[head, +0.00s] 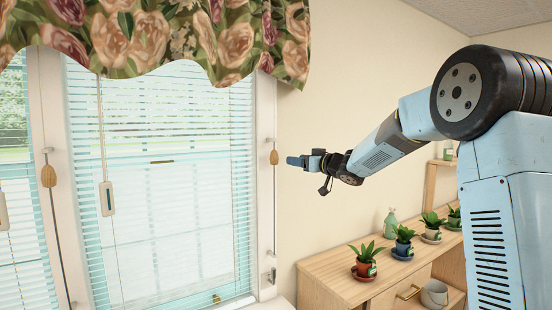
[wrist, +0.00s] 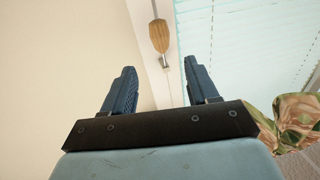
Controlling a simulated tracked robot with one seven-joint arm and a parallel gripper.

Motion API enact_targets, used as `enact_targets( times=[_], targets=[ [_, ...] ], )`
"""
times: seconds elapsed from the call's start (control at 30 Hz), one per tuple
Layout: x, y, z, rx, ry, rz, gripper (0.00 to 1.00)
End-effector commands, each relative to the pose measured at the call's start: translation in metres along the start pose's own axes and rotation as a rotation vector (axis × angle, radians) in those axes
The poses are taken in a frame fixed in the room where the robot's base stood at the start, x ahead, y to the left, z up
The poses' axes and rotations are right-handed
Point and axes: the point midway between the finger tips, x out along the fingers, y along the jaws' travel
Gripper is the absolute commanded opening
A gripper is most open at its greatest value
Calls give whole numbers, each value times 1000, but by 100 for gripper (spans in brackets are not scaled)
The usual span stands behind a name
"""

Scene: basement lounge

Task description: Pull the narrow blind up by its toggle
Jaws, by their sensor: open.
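A wooden toggle (head: 274,157) hangs on a cord at the right side of the window frame. It also shows in the wrist view (wrist: 159,36), beyond my fingertips and roughly between their lines. My gripper (head: 293,161) is just right of this toggle in the head view; the wrist view shows its open, empty fingers (wrist: 160,68). Neither finger visibly touches the toggle. A second wooden toggle (head: 48,175) hangs on the post between two lowered blinds: a partly seen left blind (head: 22,150) and a wider-looking right blind (head: 160,190). I cannot tell which toggle works which blind.
A floral valance (head: 150,40) covers the window top. A pale tag (head: 107,198) hangs before the right blind. A metal cleat (head: 271,275) is low on the frame. A wooden cabinet (head: 330,275) carries several potted plants (head: 366,260) below my arm. The wall near my gripper is bare.

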Motion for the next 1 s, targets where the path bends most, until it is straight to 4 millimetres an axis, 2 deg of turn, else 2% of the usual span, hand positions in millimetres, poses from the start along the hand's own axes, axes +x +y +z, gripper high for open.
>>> enact_targets(
  times=[0.6,0.8,1.0],
  targets=[
    [100,0,0,0,0,2,59],
    [123,1,0,0,0,3,59],
    [130,1,0,-1,0,4,59]
  ],
)
